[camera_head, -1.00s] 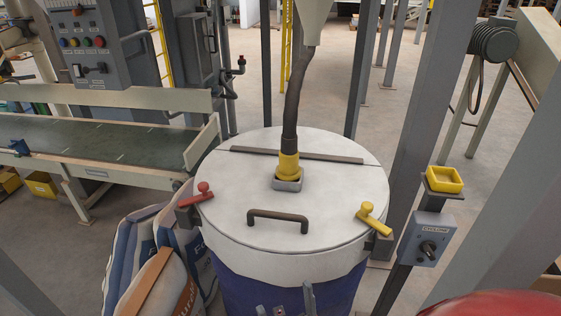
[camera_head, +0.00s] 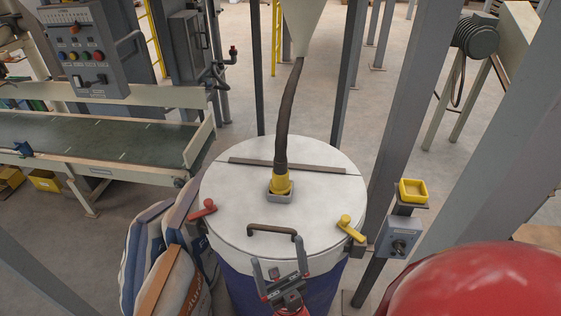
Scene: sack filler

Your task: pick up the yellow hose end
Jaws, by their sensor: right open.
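My right gripper (camera_head: 279,268) is open and empty at the bottom centre, in front of the lid's dark handle (camera_head: 271,231) and well short of the hose end. I cannot tell how high it is above the drum's front edge. My left gripper is not in view.
A red latch (camera_head: 204,208) and a yellow latch (camera_head: 349,228) are at the lid's sides. Filled sacks (camera_head: 148,250) stand left of the drum. A control box (camera_head: 399,238) and yellow tray (camera_head: 413,191) on a post stand right. A conveyor (camera_head: 95,140) is at left.

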